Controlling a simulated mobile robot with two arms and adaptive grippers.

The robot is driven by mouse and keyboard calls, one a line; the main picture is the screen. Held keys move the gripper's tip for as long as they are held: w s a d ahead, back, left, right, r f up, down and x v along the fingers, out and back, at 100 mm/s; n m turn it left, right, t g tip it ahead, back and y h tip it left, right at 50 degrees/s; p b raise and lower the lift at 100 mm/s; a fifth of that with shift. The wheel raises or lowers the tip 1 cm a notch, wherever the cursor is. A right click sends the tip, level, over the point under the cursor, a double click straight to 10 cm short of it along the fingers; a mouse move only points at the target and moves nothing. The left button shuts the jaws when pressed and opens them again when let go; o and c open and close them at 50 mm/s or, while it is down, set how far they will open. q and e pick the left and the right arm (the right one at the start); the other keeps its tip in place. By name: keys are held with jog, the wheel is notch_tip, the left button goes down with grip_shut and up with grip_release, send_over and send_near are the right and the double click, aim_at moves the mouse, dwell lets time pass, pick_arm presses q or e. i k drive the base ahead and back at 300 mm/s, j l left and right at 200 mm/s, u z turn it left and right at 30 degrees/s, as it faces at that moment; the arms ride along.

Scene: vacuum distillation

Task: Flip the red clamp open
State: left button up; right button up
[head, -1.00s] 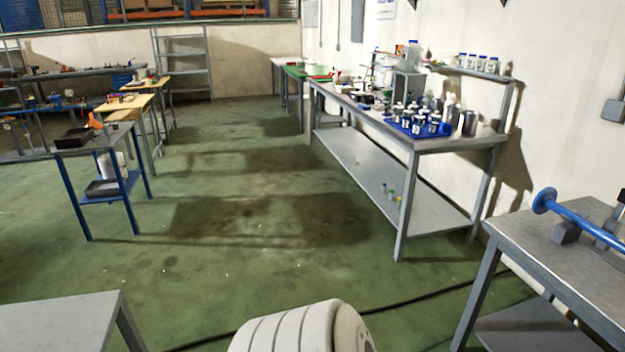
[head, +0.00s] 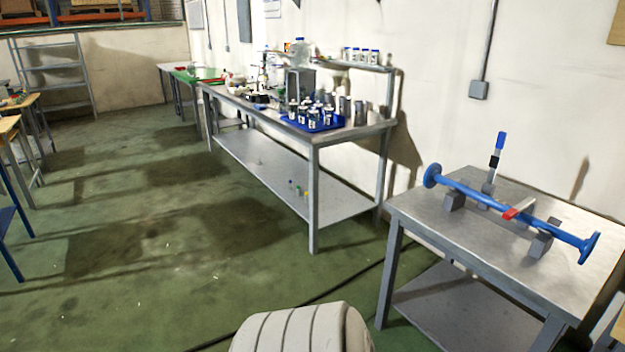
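A small red clamp (head: 517,209) is on a blue pipe (head: 471,191) with a flange at each end. The pipe rests across grey support blocks (head: 540,243) on the metal table (head: 430,212) at the right. The clamp lies on or against the middle of the pipe, and its handle looks low; I cannot tell whether it is latched. An upright piece with a blue top and black and white bands (head: 497,152) stands behind the pipe. Neither of my grippers shows in the head view.
A long workbench (head: 360,131) with a blue tray (head: 310,125) of bottles and jars stands along the wall. Green floor (head: 170,250) is clear at the left and centre. A dark cable (head: 345,284) lies on the floor near the right table.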

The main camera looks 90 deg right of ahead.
aim_at(521, 208)
jog(key=k+l+z, duration=0.1)
jog(key=z, duration=3.4)
jog(key=i+l+z, duration=0.25)
jog(key=i+l, duration=0.15)
jog(key=i, duration=0.1)
